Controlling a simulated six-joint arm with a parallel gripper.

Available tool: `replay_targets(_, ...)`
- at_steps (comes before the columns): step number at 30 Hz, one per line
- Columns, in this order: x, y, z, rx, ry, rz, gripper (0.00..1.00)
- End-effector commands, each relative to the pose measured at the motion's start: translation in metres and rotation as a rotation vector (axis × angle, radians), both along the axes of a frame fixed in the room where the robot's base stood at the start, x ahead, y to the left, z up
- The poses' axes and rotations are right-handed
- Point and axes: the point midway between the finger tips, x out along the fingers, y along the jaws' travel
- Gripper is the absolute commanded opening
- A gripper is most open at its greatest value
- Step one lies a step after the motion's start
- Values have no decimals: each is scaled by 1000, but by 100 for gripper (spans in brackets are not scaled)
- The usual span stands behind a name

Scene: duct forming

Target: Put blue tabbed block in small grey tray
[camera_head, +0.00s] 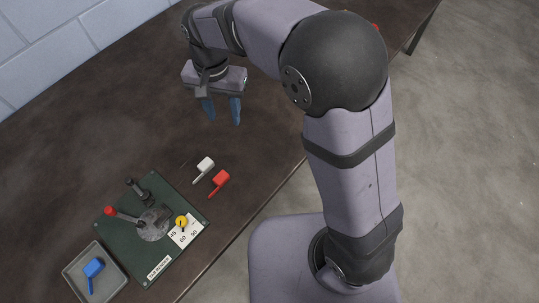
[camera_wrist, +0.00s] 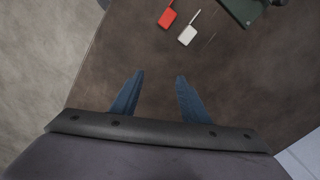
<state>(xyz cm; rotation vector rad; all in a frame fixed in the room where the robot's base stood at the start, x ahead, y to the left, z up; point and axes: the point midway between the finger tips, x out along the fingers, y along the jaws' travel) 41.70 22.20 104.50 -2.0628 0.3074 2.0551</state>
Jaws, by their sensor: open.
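The blue tabbed block (camera_head: 94,268) lies inside the small grey tray (camera_head: 108,295) at the bottom left of the head view. Its thin tab points toward the bottom of the picture. My gripper (camera_head: 222,113) is above the table in the upper middle of the head view, well apart from the tray. Its blue fingers are spread and empty, as the wrist view (camera_wrist: 158,80) also shows. The tray and blue block are not in the wrist view.
A green forming board (camera_head: 130,248) with a red-knobbed lever (camera_head: 110,211), a yellow knob (camera_head: 181,221) and an angle scale stands beside the tray. A white tabbed block (camera_head: 206,164) and a red one (camera_head: 221,178) lie on the table (camera_head: 110,120). Much of the table behind them is clear.

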Motion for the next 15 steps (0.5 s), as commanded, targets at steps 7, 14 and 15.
replay_targets(7,-46,-139,-18,-2,1,135,41)
replay_targets(14,-106,-204,-39,-4,0,242,41)
replay_targets(15,-114,-209,-42,-4,1,256,41)
